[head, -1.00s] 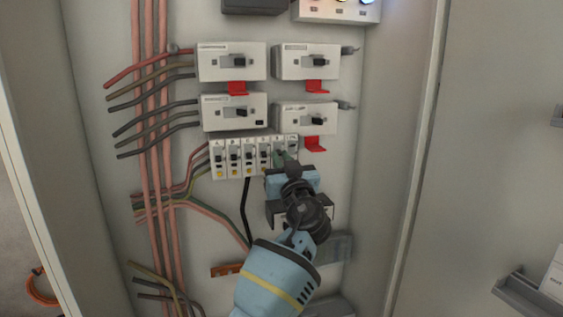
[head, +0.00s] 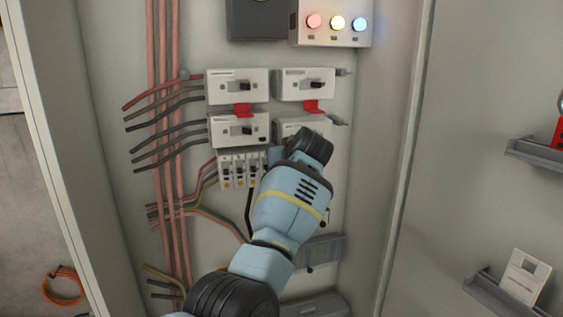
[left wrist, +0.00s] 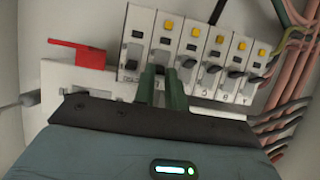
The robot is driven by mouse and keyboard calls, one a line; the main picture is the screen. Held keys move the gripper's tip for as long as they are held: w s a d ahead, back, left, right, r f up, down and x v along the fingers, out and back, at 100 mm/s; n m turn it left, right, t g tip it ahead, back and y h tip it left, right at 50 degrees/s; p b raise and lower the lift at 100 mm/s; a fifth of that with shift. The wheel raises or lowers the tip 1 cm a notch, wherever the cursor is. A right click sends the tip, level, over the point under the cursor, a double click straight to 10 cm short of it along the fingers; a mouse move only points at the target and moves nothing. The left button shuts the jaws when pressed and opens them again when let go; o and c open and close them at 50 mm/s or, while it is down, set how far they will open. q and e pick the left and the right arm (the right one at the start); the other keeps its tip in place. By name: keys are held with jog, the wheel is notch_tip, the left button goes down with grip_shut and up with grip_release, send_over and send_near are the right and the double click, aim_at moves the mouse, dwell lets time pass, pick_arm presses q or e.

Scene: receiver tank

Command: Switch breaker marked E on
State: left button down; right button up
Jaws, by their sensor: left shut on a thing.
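A row of small white breakers (head: 236,170) with yellow marks sits below the larger switches in the head view; my arm hides its right end. In the left wrist view the row appears upside down, with breaker E (left wrist: 166,32) second from the left. My left gripper (left wrist: 162,74) has its green fingers at breaker E's dark toggle, shut on it. The fingers partly cover the toggle, so its position is hard to tell. The end toggle (left wrist: 132,56) to its left stands apart from the fingers. My right gripper is in neither view.
Larger switches with red tabs (head: 243,110) are fixed close above the row; my wrist covers part of the lower right one. Pink cables (head: 165,120) run down the left. The cabinet's side wall (head: 385,150) stands to the right.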

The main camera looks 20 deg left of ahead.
pick_arm(q)
jog(key=shift+r+g, duration=0.25)
jog(key=shift+g, duration=0.05)
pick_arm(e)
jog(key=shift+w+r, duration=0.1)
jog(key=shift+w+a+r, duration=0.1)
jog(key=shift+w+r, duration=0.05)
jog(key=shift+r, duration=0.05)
pick_arm(q)
jog(key=c, duration=1.7)
grip_release()
jog(key=shift+w, duration=0.1)
jog(key=shift+a, duration=0.1)
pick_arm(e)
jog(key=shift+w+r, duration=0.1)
